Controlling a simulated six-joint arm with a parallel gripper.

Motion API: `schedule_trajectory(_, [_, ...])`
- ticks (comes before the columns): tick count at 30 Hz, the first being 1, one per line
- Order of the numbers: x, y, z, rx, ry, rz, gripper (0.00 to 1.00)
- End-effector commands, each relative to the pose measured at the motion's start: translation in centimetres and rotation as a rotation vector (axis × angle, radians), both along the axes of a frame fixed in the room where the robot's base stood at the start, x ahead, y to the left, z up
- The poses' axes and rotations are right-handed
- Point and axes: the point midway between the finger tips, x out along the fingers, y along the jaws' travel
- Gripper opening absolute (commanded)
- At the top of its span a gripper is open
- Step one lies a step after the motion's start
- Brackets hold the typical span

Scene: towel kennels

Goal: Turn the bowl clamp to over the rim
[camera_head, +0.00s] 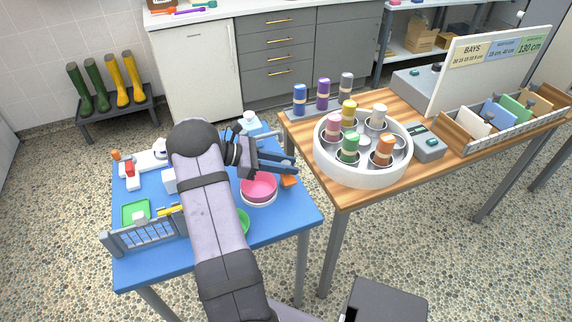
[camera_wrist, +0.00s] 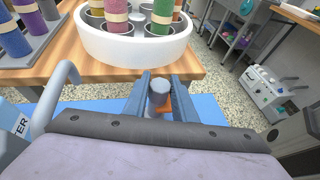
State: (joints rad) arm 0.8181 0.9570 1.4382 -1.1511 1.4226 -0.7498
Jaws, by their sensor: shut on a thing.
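A pink bowl (camera_head: 259,184) sits in a white ring-shaped holder (camera_head: 258,201) near the right edge of the blue table. The bowl clamp (camera_head: 289,181) shows as an orange piece just right of the bowl, partly under my gripper. In the wrist view the clamp's grey round knob (camera_wrist: 158,92) stands between my fingers, with some orange below it. My gripper (camera_head: 292,167) is shut on this knob; its fingers (camera_wrist: 160,85) lie on both sides of it. The orange piece appears beside the rim, but the fingers hide part of it and I cannot tell whether it overlaps.
A wooden table (camera_head: 440,180) adjoins at the right, with a round white carousel (camera_head: 363,172) of coloured towel rolls close to my gripper. A grey rack (camera_head: 146,237), a green tray (camera_head: 136,212) and a green bowl (camera_head: 243,221) are on the blue table (camera_head: 285,222).

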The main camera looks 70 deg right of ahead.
Motion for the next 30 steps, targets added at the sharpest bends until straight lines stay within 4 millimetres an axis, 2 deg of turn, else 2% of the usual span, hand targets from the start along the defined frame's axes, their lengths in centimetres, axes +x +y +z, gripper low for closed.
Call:
schedule_trajectory(13, [0.03,0.0,0.13,0.001,0.0,-0.049,0.02])
schedule_trajectory(14, [0.03,0.0,0.13,0.001,0.0,-0.049,0.27])
schedule_trajectory(16, [0.03,0.0,0.12,0.001,0.0,-0.049,0.43])
schedule_trajectory(26, [0.12,0.06,0.09,0.001,0.0,-0.049,0.43])
schedule_trajectory(30, [0.88,0.39,0.35,-0.002,-0.001,-0.047,0.43])
